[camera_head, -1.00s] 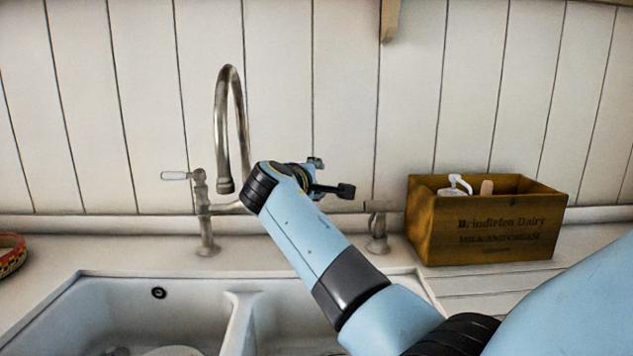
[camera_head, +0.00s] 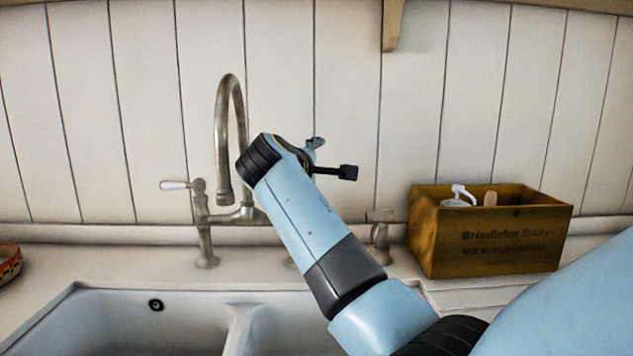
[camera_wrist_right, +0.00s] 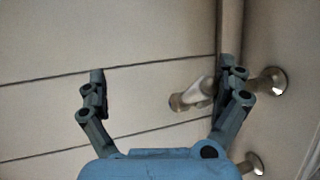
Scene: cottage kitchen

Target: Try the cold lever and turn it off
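The metal tap has a tall curved spout (camera_head: 222,150) over the sink, and no water stream shows below it. Its left lever (camera_head: 175,185) has a white handle pointing left. The right valve (camera_head: 380,240) stands to the right of my forearm; its lever handle is not clear in the head view. My right gripper (camera_head: 332,158) is above and left of that valve, apart from it. In the right wrist view the gripper (camera_wrist_right: 165,82) is open, with a white-handled lever (camera_wrist_right: 195,95) showing beyond and between the fingers, nearer the right finger. My left gripper is not in view.
A wooden crate (camera_head: 490,245) holding a pump bottle (camera_head: 459,197) stands right of the tap. A white double sink (camera_head: 130,315) lies in front. A patterned round item (camera_head: 8,262) sits at the left edge. The plank wall stands close behind the tap.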

